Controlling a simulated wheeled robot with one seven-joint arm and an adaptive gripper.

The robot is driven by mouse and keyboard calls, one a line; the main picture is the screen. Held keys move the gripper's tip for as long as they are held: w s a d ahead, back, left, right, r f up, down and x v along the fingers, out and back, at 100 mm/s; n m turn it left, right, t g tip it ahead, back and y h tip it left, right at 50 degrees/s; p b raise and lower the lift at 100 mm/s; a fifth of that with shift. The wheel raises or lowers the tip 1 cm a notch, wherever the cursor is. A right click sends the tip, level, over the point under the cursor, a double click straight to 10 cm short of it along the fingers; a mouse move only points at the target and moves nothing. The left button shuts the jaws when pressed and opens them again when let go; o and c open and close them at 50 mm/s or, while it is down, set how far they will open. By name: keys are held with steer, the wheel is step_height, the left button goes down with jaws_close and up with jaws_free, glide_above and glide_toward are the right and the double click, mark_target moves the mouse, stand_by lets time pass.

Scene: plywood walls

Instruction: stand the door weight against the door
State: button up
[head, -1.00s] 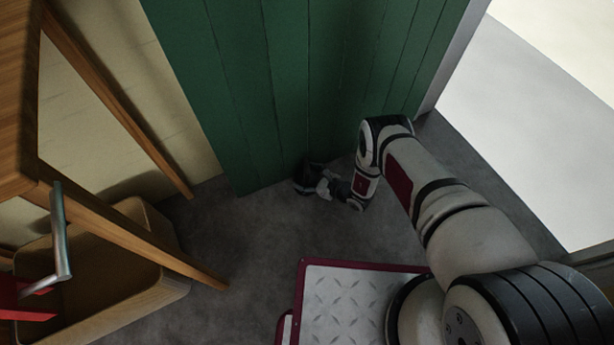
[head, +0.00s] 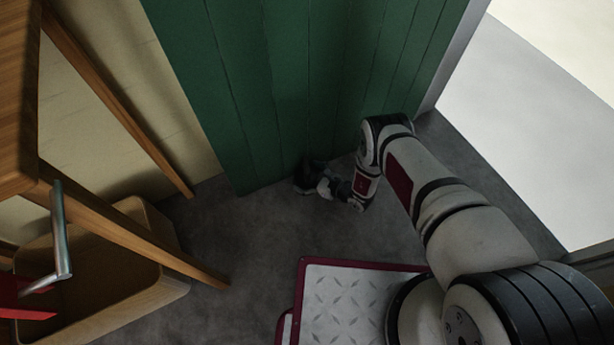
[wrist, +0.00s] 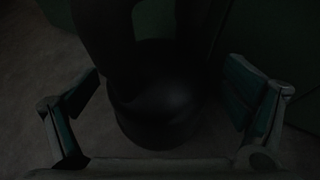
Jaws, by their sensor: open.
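The green plank door (head: 290,80) stands upright across the back in the head view. The door weight (wrist: 158,115) is a dark, rounded body with a dark upper part, seen in the wrist view. In the head view it is a dark shape (head: 310,170) at the foot of the door, partly hidden by my gripper. My gripper (wrist: 163,85) is open, with its fingers apart on either side of the weight. In the head view my gripper (head: 322,187) is low by the floor. Any contact between weight and door is too dark to tell.
A wooden table (head: 20,110) with slanting legs stands at the left, with a tan bin (head: 150,270) under it. The doorway (head: 530,130) is bright at the right. Grey floor (head: 235,225) is clear between the bin and my base.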

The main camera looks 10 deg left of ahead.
steer(key=p+v, duration=0.4)
steer(key=v, duration=0.7)
steer(key=shift+s+d, duration=0.2)
steer(key=shift+d, duration=0.05)
steer(key=shift+s, duration=0.1)
